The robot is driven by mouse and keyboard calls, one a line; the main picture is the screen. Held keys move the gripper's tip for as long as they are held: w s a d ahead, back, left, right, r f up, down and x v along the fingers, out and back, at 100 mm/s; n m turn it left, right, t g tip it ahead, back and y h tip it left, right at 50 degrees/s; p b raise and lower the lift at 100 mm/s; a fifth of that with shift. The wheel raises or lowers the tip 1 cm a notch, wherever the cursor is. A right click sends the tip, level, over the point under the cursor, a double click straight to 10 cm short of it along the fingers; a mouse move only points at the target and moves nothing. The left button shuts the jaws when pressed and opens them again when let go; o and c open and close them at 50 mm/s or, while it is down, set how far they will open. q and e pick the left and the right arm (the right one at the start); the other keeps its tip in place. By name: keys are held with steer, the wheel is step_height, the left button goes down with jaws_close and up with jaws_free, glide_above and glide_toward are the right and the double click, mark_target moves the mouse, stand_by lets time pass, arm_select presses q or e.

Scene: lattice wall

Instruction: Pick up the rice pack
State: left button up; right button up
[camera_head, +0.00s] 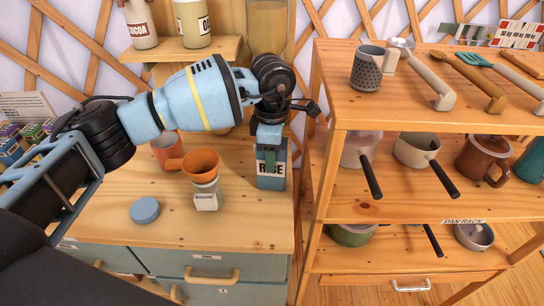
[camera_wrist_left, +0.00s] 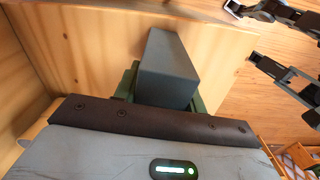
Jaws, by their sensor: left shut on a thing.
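The rice pack (camera_head: 271,178) is a blue-grey box with a white RICE label, upright at the right end of the wooden counter. My left gripper (camera_head: 270,150) comes down from above and is shut on its upper part. In the left wrist view the pack (camera_wrist_left: 168,70) shows as a dark grey block between the green finger pads of my left gripper (camera_wrist_left: 163,88). Whether its base touches the counter is hard to tell. In the left wrist view, two dark, spread fingers at the upper right look like my right gripper (camera_wrist_left: 243,33), open and empty.
A pan rack (camera_head: 325,210) rises close on the right. A shelf (camera_head: 185,50) with tins hangs above.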

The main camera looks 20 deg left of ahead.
arm_select(q)
steer(key=r, duration=0.3)
steer(key=shift+s+d+r, duration=0.1)
steer(key=shift+s+r, duration=0.05)
steer(key=shift+s, duration=0.15)
steer(key=s+d, duration=0.1)
steer(key=s, duration=0.6)
steer(key=s+d+r, duration=0.1)
steer(key=s+d, duration=0.1)
steer(key=s, duration=0.6)
steer(key=shift+d+r, duration=0.25)
